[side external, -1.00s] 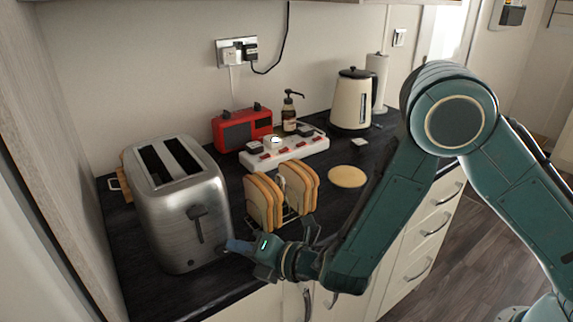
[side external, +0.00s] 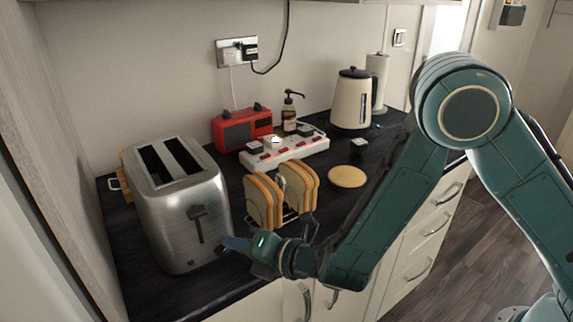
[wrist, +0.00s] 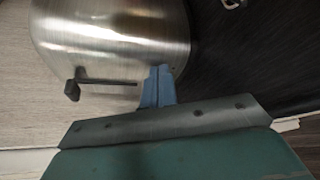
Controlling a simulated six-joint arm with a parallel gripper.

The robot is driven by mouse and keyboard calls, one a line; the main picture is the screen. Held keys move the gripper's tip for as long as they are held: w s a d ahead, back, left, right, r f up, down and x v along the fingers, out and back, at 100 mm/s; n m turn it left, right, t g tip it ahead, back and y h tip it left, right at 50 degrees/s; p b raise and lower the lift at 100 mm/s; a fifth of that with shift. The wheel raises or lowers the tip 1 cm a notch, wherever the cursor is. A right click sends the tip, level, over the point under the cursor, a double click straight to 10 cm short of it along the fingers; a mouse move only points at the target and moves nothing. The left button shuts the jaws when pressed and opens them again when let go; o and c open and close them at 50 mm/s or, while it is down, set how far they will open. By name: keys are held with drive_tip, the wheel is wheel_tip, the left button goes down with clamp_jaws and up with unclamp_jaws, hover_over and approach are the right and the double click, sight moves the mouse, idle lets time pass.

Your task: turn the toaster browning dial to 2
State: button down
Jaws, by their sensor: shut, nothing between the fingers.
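The toaster (side external: 180,205) is a brushed-metal box with two empty slots on top, at the left of the counter. Its dark lever (side external: 196,213) stands high in its slot on the end face and also shows in the wrist view (wrist: 73,90).
A rack of bread slices (side external: 264,202) stands just right of the toaster, close above my gripper. A round yellow disc (side external: 347,177) lies on the dark counter.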

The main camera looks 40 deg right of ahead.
drive_tip(key=shift+d, duration=0.1)
drive_tip(key=shift+d+r, duration=0.2)
drive_tip(key=shift+d, duration=0.05)
drive_tip(key=shift+s, duration=0.1)
drive_tip(key=shift+s, duration=2.9)
